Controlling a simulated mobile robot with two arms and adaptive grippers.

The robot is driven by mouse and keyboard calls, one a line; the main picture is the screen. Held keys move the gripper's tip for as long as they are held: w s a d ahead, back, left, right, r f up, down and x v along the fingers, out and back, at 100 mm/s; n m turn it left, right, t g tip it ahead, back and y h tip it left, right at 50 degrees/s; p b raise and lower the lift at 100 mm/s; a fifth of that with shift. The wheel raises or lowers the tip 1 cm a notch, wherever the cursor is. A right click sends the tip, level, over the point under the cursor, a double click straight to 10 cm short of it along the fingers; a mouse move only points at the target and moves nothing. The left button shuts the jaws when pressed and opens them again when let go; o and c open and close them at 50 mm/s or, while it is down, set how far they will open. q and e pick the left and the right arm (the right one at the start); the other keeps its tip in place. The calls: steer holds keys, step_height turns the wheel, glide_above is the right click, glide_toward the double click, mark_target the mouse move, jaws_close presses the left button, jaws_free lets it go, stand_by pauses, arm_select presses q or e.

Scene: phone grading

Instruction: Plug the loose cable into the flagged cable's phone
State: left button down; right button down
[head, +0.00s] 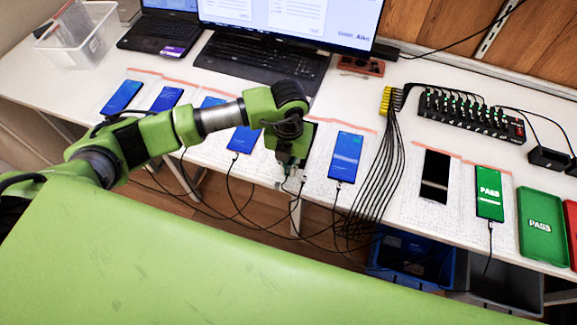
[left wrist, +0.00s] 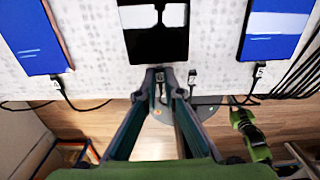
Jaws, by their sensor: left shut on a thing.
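My left gripper (head: 290,180) is shut on a cable plug (left wrist: 160,79) just below the bottom edge of a dark-screened phone (left wrist: 156,42). I cannot tell whether the plug is in the phone's port. In the head view my arm mostly hides this phone (head: 309,143). A second plug (left wrist: 192,77) lies at the table edge, just right of my fingers and apart from the phone. Blue-screened phones stand on either side, left (left wrist: 30,35) and right (left wrist: 272,30), each with a labelled plug at its bottom edge. No flag can be made out.
Black cables hang below the table's front edge, with a bundle running from the black hub (head: 470,115). Right of them lie another dark phone (head: 435,176), a phone showing PASS (head: 489,193) and a green PASS tray (head: 542,240). A keyboard (head: 262,65) lies behind.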

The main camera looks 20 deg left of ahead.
stand_by(0.9)
arm_select(q)
steer(key=c, duration=2.1)
jaws_free()
steer(key=shift+s+r+p, duration=0.25)
steer(key=shift+r+p, duration=0.65)
steer(key=shift+r, duration=0.35)
steer(key=shift+s+r+p, duration=0.2)
steer(key=shift+r+p, duration=0.7)
steer(key=shift+r, duration=0.35)
